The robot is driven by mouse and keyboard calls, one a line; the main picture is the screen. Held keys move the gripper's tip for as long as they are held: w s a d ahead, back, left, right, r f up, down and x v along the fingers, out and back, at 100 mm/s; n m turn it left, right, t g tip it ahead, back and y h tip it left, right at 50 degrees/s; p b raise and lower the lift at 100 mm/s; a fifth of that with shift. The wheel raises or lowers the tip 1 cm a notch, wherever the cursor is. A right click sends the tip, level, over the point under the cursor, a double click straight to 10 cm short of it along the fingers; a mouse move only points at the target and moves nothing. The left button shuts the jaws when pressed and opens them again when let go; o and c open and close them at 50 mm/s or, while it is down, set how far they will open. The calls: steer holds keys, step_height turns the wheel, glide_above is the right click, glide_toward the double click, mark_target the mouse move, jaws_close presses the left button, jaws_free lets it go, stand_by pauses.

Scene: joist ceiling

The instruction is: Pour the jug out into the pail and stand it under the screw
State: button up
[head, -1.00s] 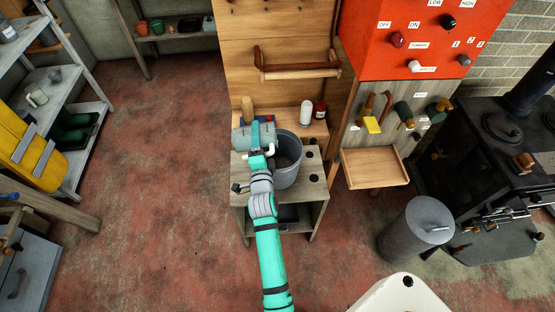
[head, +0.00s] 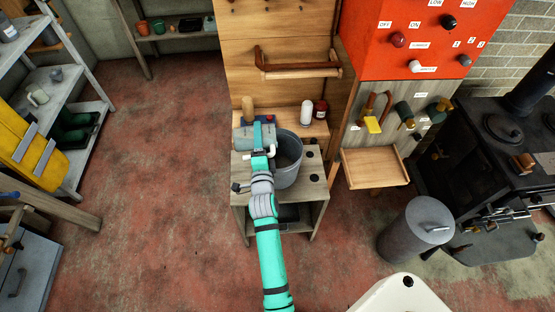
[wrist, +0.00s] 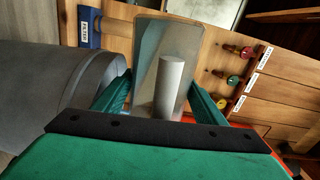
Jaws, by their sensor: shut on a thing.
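My gripper (wrist: 163,95) has its two green fingers on either side of a pale upright cylinder, which looks like the handle of the jug (wrist: 150,50). The jug is a grey, partly see-through body just beyond the fingers. In the head view my gripper (head: 261,150) is over the bench, at the left edge of the grey pail (head: 289,176). The pail stands upright with its dark inside showing. In that view my arm hides most of the jug. I cannot tell its tilt or contents.
A wooden rail (head: 300,71) crosses the backboard above. A small tray (head: 374,168) and a grey bin (head: 413,232) are to the right. Floor at left is clear.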

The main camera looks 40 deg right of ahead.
steer(key=shift+d, duration=0.1)
steer(key=shift+s+d+r+m, duration=0.15)
steer(key=shift+d+m, duration=0.05)
steer(key=shift+m, duration=0.1)
steer(key=shift+r+m, duration=0.15)
steer(key=shift+m, duration=0.15)
stand_by(0.4)
steer(key=shift+d+r+m, duration=0.1)
steer(key=shift+r+m, duration=0.05)
steer(key=shift+m, duration=0.15)
stand_by(0.3)
steer(key=n, duration=0.1)
steer(key=a+n, duration=0.1)
steer(key=n, duration=0.1)
steer(key=shift+w, duration=0.2)
steer(key=shift+n, duration=0.3)
